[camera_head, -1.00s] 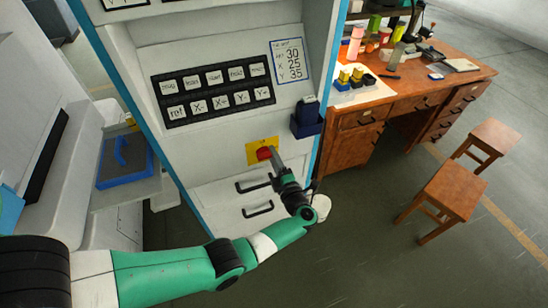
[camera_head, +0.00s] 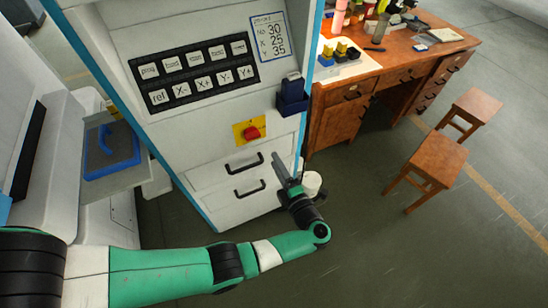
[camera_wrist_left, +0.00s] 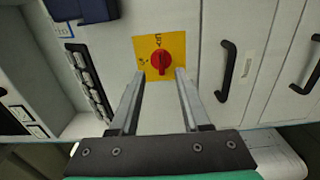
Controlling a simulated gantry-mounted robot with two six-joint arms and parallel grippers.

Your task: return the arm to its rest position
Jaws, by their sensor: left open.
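My left arm comes in from the left of the head view, green and white with black joints. Its gripper (camera_head: 279,167) is in front of the drawers of the white machine cabinet (camera_head: 215,195), below and right of the red rotary switch (camera_head: 252,132) on its yellow plate. In the left wrist view the two fingers (camera_wrist_left: 154,88) are apart with nothing between them. The red switch (camera_wrist_left: 159,62) on its yellow plate shows just beyond the fingertips, apart from them. My right gripper is not in view.
A button panel (camera_head: 195,73) and a dark blue holder (camera_head: 292,97) are on the cabinet. Drawer handles (camera_head: 249,189) stick out below the switch. A wooden desk (camera_head: 400,60) and two stools (camera_head: 430,165) stand at right. The floor between is clear.

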